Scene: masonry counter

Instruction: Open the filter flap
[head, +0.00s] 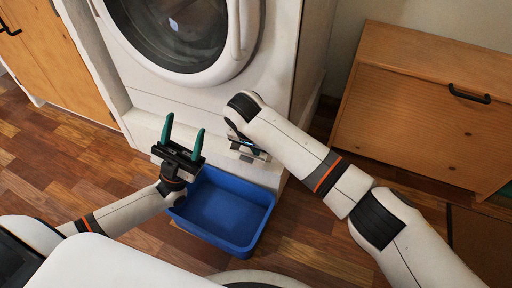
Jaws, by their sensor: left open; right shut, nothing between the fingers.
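A white washing machine (278,75) stands at the top centre, with its round door (180,25) closed. I cannot make out the filter flap; my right wrist covers part of the lower front on the right. My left gripper (183,133) is open and empty, its two green fingers pointing toward the lower front of the machine. My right gripper (242,144) is shut and empty, close to the lower right front. Its fingers are mostly hidden by the wrist, so I cannot tell whether they touch the machine.
A blue tray (262,197) lies on the wooden floor in front of the machine, below both grippers. A wooden cabinet (405,115) with a black handle stands on the right, and another wooden cabinet (55,55) on the left. Floor is clear at the left.

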